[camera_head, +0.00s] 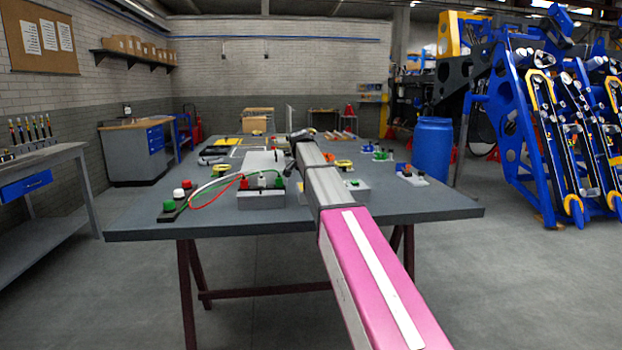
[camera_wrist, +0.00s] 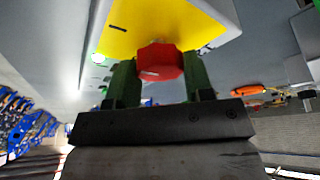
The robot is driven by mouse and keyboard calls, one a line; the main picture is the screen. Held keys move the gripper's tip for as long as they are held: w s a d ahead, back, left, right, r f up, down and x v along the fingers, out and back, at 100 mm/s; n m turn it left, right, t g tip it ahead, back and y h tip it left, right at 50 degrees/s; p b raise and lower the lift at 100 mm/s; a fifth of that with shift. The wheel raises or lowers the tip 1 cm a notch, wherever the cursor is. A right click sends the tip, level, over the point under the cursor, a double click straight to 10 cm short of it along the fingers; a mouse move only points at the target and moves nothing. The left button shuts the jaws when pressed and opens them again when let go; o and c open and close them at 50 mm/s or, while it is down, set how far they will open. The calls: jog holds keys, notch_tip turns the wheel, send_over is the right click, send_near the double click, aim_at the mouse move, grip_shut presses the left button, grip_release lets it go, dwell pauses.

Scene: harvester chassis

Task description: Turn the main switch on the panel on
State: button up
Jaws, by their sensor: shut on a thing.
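In the wrist view, a red switch knob (camera_wrist: 160,62) stands out from a yellow plate (camera_wrist: 150,22) on a grey box. My gripper (camera_wrist: 158,72) has its two green fingers on either side of the knob and is shut on it. The marking and exact angle of the knob are too unclear to read. In the head view, my pink and grey arm reaches over the table, and the end of my gripper (camera_head: 298,137) is small there. The red knob cannot be made out in that view.
The grey table (camera_head: 430,202) carries a box with coloured terminals (camera_head: 262,200), green and red cables (camera_head: 212,186), and small parts at the right (camera_head: 411,177). A blue barrel (camera_head: 431,150) stands behind its right side.

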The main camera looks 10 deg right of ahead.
jog(key=o, duration=0.9)
jog(key=v, duration=1.1)
jog(key=shift+f, duration=0.1)
